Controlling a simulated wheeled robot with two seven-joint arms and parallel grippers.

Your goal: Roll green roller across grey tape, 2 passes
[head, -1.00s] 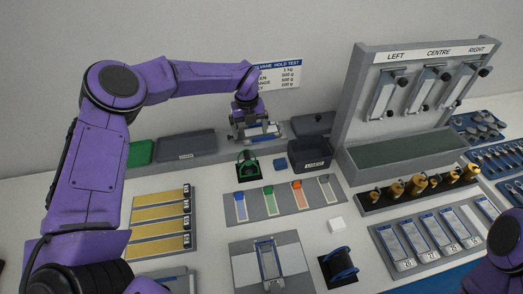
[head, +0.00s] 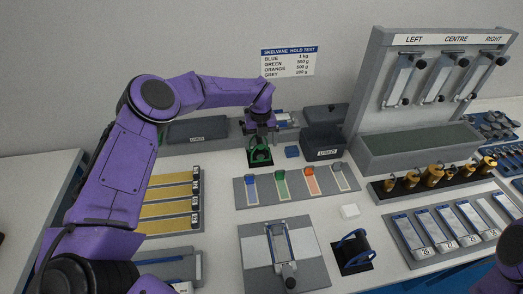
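The green roller (head: 260,157) stands on a dark mat behind the strip board. My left gripper (head: 261,140) points down at the top of its frame, and the two overlap in the head view. The fingers are too small and dark to show whether they are open or shut on it. The grey tape (head: 341,179) is the rightmost of the coloured strips on the grey board (head: 265,202), in front and to the right of the roller. My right gripper is out of view; only part of my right arm shows at the lower right.
A dark bin (head: 323,142) and a small blue block (head: 292,152) sit right of the roller. A tall hook stand (head: 378,75) rises at right.

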